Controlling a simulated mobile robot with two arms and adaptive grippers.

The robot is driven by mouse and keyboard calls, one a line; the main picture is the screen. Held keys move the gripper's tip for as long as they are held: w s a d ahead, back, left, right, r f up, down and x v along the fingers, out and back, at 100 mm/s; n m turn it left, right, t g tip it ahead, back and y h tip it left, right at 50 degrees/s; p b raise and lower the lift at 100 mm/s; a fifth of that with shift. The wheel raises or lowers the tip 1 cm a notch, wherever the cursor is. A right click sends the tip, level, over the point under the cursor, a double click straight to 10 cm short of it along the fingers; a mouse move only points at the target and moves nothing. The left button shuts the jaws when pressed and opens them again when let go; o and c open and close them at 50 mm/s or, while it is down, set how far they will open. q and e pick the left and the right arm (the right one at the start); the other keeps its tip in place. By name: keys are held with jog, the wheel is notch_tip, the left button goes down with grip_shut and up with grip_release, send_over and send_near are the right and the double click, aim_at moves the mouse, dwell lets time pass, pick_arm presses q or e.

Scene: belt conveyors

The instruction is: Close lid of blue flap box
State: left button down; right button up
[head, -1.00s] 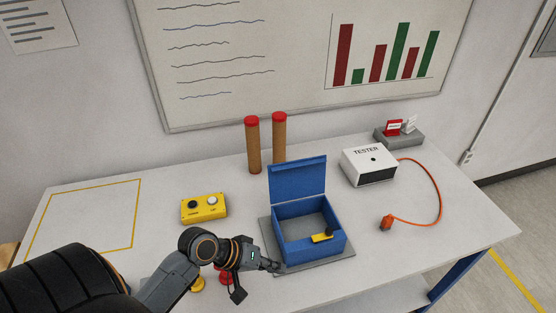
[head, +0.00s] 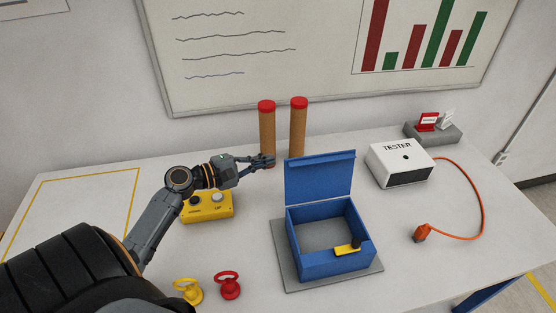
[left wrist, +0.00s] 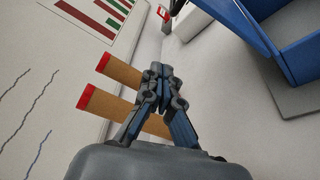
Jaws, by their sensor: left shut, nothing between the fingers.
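The blue flap box (head: 338,268) stands on a grey mat (head: 290,280) on the table. Its lid (head: 320,176) is up, standing upright at the box's back edge. A yellow piece with a dark knob (head: 348,249) sits at the box's front rim. My left gripper (head: 270,161) is shut and empty, to the left of the raised lid and in front of the brown posts. In the left wrist view, the gripper fingers (left wrist: 160,72) are together, and part of the blue box (left wrist: 236,22) shows at upper right. My right gripper is not in view.
Two brown posts with red tops (head: 298,128) stand behind the gripper. A yellow button box (head: 208,207) lies under my left arm. Yellow (head: 188,290) and red (head: 229,285) ringed pieces stand at the front. The white tester (head: 400,163) with an orange cable is on the right.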

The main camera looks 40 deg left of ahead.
aim_at(297, 159)
pick_arm(q)
jog(key=w+d+p, duration=0.1)
jog(key=d+p, duration=0.1)
jog(key=w+d+p, duration=0.4)
jog(key=shift+w+d+r, duration=0.1)
jog(key=shift+d+r, duration=0.25)
jog(key=shift+d, duration=0.05)
dwell(0.3)
